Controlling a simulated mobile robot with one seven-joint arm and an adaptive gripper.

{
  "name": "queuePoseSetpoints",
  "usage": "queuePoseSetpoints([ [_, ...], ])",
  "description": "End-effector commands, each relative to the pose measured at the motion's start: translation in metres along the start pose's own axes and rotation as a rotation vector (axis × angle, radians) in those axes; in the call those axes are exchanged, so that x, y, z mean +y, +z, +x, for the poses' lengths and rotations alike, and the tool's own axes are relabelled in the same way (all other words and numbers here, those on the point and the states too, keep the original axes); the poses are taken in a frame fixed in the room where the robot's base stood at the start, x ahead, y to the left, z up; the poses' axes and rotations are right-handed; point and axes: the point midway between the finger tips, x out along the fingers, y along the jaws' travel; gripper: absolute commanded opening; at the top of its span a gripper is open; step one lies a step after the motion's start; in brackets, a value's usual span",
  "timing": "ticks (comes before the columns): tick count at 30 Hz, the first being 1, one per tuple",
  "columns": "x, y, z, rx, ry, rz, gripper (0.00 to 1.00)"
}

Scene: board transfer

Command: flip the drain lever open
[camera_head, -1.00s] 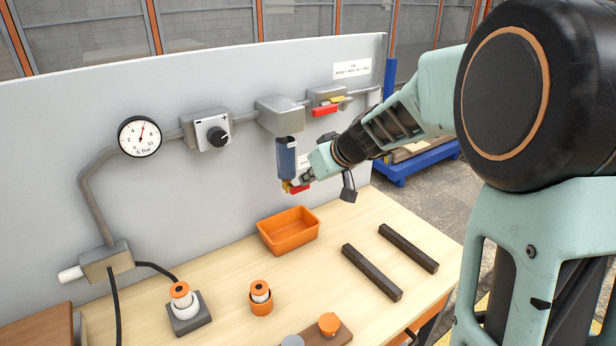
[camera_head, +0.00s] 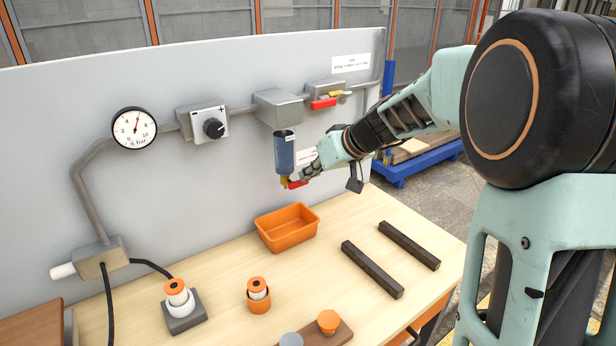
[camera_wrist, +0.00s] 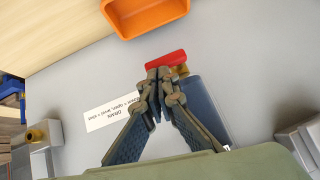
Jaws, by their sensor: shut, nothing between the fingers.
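The drain lever has a red handle (camera_head: 298,184) on a brass valve (camera_head: 284,182) under a blue bowl (camera_head: 285,153). In the head view the handle sticks out sideways to the right and looks about level. My gripper (camera_head: 294,180) is shut and empty, its fingertips at the lever. In the wrist view the closed fingertips (camera_wrist: 166,74) lie close against or just over the red handle (camera_wrist: 166,60); I cannot tell whether they touch. The fingers hide most of the valve and part of the blue bowl (camera_wrist: 208,100).
A drain label (camera_wrist: 112,112) is on the panel beside the bowl. An orange tray (camera_head: 287,228) stands on the bench below. Another red-handled valve (camera_head: 323,103) is up to the right. A grey box (camera_head: 278,108) sits above the bowl. Two dark bars (camera_head: 372,269) lie on the bench.

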Motion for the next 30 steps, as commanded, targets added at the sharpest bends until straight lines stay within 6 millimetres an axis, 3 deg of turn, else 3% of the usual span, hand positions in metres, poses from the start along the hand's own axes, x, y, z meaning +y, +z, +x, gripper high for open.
queuePoseSetpoints([
  [11,0.008,0.006,0.006,0.002,-0.104,0.107,0.0],
  [30,0.02,0.019,0.019,0.001,-0.472,0.473,0.0],
])
